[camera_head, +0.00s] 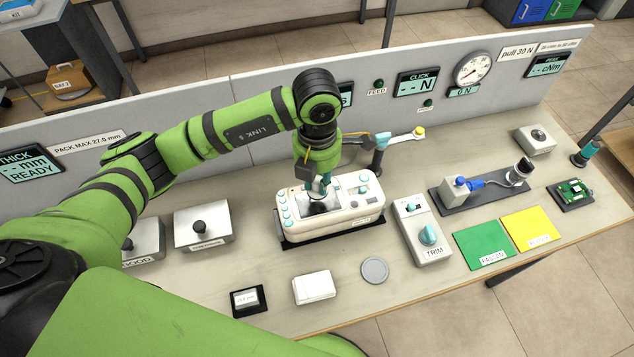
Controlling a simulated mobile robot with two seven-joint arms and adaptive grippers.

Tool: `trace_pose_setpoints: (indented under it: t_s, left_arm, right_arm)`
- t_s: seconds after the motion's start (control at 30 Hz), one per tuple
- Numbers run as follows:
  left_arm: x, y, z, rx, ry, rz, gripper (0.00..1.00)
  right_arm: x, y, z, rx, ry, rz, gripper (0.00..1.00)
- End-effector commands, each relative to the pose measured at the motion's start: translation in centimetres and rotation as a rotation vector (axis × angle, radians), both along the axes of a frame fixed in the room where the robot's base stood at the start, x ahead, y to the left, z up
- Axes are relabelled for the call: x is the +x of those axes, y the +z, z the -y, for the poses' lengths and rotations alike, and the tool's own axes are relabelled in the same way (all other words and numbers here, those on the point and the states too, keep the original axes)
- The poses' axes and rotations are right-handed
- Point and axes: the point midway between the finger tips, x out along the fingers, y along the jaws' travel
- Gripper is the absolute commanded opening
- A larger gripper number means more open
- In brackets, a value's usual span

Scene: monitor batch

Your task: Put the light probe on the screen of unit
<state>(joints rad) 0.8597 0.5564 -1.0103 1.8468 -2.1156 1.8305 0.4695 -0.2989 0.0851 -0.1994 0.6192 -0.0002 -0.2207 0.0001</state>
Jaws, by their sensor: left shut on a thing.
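The unit (362,196) is a white box with teal buttons. It lies on a dark mat on the bench, with a dark screen (322,206) on its left part. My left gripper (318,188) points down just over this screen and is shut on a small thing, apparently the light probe. The arm and fingers hide most of the probe, so I cannot tell whether it touches the screen. My right gripper is not in view.
A TRIM box (422,230) stands right of the unit, with green (482,243) and yellow (530,228) mats beyond it. A teal stand with a yellow-tipped arm (400,138) is behind. A white block (314,287) and grey disc (375,270) lie in front.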

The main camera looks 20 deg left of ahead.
Motion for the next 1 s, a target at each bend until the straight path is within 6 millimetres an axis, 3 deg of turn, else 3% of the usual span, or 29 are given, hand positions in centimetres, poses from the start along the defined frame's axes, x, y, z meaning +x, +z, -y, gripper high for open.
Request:
trace_pose_setpoints:
  t_s: [0.27,0.7,0.73,0.77,1.0]
  left_arm:
    - [-0.1,-3.4,0.0,0.001,0.001,-0.004,0.0]
    - [0.0,-4.3,0.0,0.002,0.0,-0.001,0.0]
    - [-0.1,-4.1,0.0,0.001,0.0,-0.002,0.36]
    - [-0.1,-4.0,0.0,0.001,0.0,-0.002,0.47]
    - [0.0,-4.0,0.0,0.002,0.0,-0.002,0.47]
  right_arm:
    - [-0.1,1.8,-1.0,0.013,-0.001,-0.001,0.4]
    - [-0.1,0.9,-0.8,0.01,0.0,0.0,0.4]
    - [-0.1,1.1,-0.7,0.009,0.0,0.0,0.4]
    - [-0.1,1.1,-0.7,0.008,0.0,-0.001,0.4]
    - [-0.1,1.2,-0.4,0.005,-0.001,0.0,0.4]
